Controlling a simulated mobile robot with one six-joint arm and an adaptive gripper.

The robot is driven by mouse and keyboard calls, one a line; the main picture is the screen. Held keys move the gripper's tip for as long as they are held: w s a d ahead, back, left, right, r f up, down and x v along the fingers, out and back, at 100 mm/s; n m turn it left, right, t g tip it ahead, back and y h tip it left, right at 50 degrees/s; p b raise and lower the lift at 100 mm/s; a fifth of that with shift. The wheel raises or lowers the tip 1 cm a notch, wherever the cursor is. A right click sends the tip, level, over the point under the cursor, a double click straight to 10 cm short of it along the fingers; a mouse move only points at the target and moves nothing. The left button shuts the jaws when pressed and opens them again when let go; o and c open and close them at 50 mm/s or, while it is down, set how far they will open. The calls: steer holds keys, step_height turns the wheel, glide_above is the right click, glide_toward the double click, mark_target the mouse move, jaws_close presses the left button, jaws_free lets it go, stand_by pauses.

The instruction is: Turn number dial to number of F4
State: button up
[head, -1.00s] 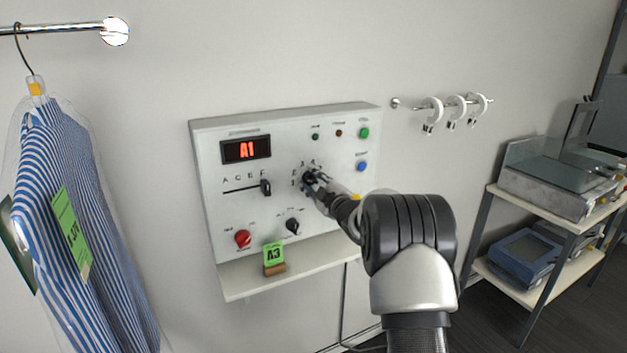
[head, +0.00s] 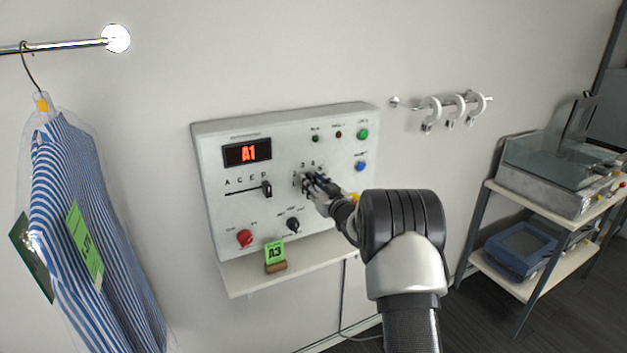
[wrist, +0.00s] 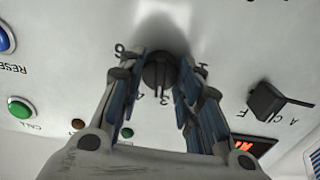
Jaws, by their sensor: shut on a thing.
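The number dial (wrist: 158,72) is a round black knob on the white control panel (head: 222,213). In the wrist view my gripper (wrist: 161,63) has one finger on each side of it, shut on it. In the head view my gripper (head: 314,186) covers most of the dial and some of its numbers. The red display (head: 248,152) reads A1. The black letter slider (head: 267,188) is at the right end of its slot, by the last letter; it also shows in the wrist view (wrist: 266,100).
A red knob (head: 244,238) and a black selector (head: 293,225) sit low on the panel. A green A3 tag (head: 275,252) stands on the ledge below. Green (head: 363,134) and blue (head: 361,166) buttons are at right. A bagged striped shirt (head: 85,215) hangs at left.

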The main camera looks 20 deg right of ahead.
steer(key=m+p, duration=0.2)
steer(key=m, duration=0.3)
steer(key=shift+m, duration=0.3)
stand_by(0.5)
steer(key=o, duration=1.1)
steer(key=shift+s, duration=0.1)
steer(key=s, duration=1.1)
steer(key=shift+s+d, duration=0.2)
steer(key=shift+s, duration=0.2)
